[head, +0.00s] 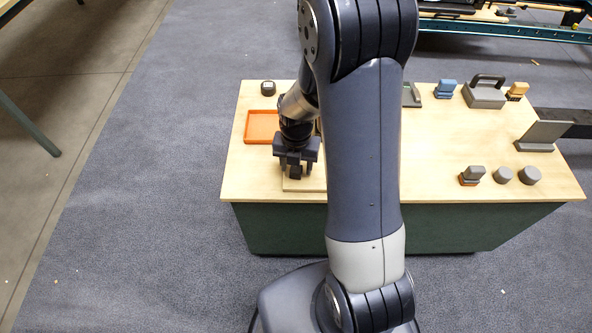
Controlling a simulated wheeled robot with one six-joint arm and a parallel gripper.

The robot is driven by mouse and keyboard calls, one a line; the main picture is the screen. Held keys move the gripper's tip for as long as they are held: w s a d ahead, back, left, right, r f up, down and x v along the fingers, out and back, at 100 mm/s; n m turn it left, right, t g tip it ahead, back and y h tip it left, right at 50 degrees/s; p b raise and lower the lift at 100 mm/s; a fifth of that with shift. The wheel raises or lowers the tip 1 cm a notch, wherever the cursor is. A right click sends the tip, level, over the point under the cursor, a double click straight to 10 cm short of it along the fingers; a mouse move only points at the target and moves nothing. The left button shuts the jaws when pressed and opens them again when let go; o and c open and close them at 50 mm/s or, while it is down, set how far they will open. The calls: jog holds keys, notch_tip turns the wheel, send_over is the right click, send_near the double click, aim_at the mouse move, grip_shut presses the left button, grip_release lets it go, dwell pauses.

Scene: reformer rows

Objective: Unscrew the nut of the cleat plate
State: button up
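My gripper (295,172) points down at the front left of the table, over a pale wooden plate (308,185) that looks like the cleat plate. Only the plate's front part shows; my gripper and arm cover the rest. The nut is not visible and may be hidden behind the gripper fingers. I cannot tell whether the fingers are open or shut, or whether they touch anything.
An orange tray (249,141) lies just left of my gripper, with a small dark object (268,88) behind it. Grey blocks (503,175), a grey upright panel (543,134) and a grey handled box (484,96) stand at the right. The table's (440,150) middle right is clear.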

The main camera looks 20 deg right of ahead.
notch_tip(320, 180, up, 18)
jog(key=p, duration=0.8)
jog(key=shift+f, duration=0.1)
jog(key=shift+f, duration=0.15)
dwell(0.3)
notch_tip(320, 180, down, 12)
jog(key=b, duration=0.7)
jog(key=shift+f, duration=0.5)
jog(key=shift+r, duration=0.15)
